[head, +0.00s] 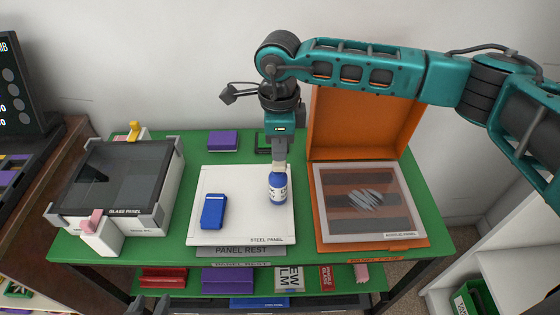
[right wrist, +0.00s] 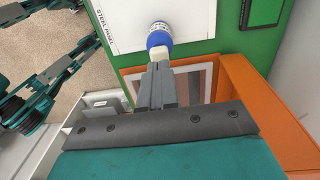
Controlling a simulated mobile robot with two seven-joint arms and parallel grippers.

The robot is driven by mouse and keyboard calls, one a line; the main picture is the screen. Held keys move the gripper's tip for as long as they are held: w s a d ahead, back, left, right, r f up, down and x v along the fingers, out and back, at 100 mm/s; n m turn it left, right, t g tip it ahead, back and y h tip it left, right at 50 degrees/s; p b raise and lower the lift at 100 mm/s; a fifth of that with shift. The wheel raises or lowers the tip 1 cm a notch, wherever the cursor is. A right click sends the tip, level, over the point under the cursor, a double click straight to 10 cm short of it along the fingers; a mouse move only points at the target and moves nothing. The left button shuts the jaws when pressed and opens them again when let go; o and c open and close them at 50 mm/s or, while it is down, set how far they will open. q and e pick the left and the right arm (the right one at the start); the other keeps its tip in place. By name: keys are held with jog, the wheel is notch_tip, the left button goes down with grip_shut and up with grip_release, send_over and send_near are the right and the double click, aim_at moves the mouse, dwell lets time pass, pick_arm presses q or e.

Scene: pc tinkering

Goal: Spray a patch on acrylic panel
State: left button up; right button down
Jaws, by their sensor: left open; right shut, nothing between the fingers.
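The acrylic panel (head: 335,225) lies flat in an open orange case on the right of the green table. It is clear over dark stripes, with a whitish streaked patch (head: 367,199) near its middle. A blue spray bottle (head: 278,190) with a pale nozzle stands upright on the white steel panel. Its blue top shows in the right wrist view (right wrist: 159,38). My right gripper (head: 279,160) is shut and empty, pointing down at the nozzle; I cannot tell whether it touches.
A blue block (head: 213,211) lies on the steel panel (head: 240,232). A glass panel (head: 118,177) sits in a clamped white frame at the left. The orange lid (head: 330,130) stands raised behind the acrylic panel. A shelf below holds several small items.

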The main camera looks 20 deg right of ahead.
jog(key=shift+f, duration=0.25)
dwell(0.5)
jog(key=shift+f+b, duration=0.9)
jog(key=shift+b, duration=0.05)
jog(key=shift+r, duration=0.1)
jog(key=shift+r+p, duration=0.75)
jog(key=shift+r, duration=0.45)
jog(key=shift+f+b, duration=0.35)
jog(key=shift+f, duration=0.05)
jog(key=shift+f+b, duration=0.75)
jog(key=shift+f, duration=0.2)
jog(key=shift+r, duration=0.15)
jog(key=shift+r+p, duration=0.6)
jog(key=shift+r, duration=0.6)
